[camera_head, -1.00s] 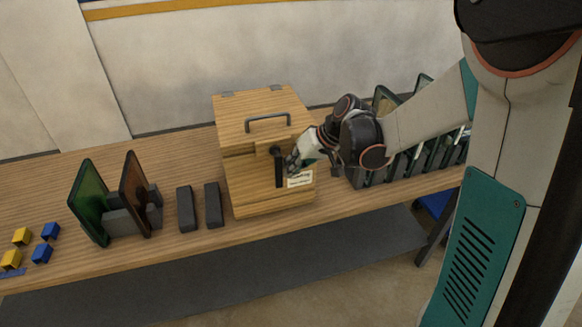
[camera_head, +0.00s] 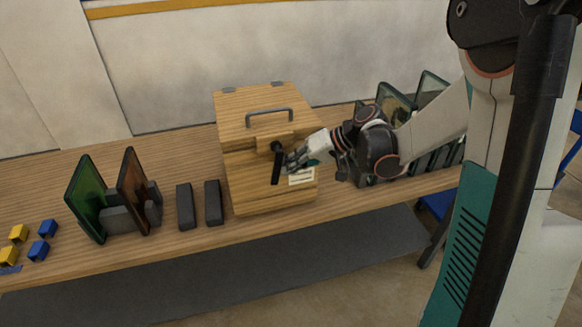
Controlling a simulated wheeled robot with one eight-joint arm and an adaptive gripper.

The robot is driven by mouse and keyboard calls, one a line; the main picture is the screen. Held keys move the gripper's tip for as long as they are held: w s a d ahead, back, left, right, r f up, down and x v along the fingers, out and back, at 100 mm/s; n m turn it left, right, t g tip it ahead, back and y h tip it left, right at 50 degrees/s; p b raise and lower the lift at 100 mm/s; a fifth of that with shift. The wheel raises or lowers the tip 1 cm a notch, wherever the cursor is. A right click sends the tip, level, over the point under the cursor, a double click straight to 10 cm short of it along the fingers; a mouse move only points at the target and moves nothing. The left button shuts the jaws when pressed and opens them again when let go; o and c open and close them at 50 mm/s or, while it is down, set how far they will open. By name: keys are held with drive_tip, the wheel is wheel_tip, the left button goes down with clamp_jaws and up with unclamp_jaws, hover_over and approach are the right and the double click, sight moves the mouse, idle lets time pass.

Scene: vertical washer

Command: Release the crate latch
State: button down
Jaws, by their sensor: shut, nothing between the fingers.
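A wooden crate (camera_head: 242,188) stands on the long wooden bench. Its lid (camera_head: 255,98) is down and carries a grey handle (camera_head: 268,118), with two grey hinges at the back. A black latch lever (camera_head: 276,165) hangs nearly straight down from a pivot on the crate's front, leaning slightly. My gripper (camera_head: 290,163) is shut and empty just right of the lever, in front of the crate. Whether its fingertips touch the lever I cannot tell. A white label (camera_head: 301,177) on the front is partly covered by my gripper.
Left of the crate lie two dark blocks (camera_head: 186,207). Beyond them are a green panel (camera_head: 88,200) and a brown panel (camera_head: 133,192) in a rack, then yellow and blue cubes (camera_head: 48,228). More racked panels (camera_head: 432,93) stand on the right behind my arm.

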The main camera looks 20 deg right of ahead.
sight(279, 169)
drive_tip(key=shift+a+f+m+y+b, duration=0.15)
drive_tip(key=shift+a+f+y+b, duration=0.05)
drive_tip(key=shift+a+y+b, duration=0.55)
drive_tip(key=shift+a+f+m+y+b, duration=0.15)
drive_tip(key=shift+a+y+b, duration=0.4)
drive_tip(key=shift+a+b, duration=0.25)
drive_tip(key=shift+a+r, duration=0.1)
drive_tip(key=shift+a, duration=0.45)
drive_tip(key=shift+a+r, duration=0.15)
drive_tip(key=shift+a, duration=0.05)
idle(0.4)
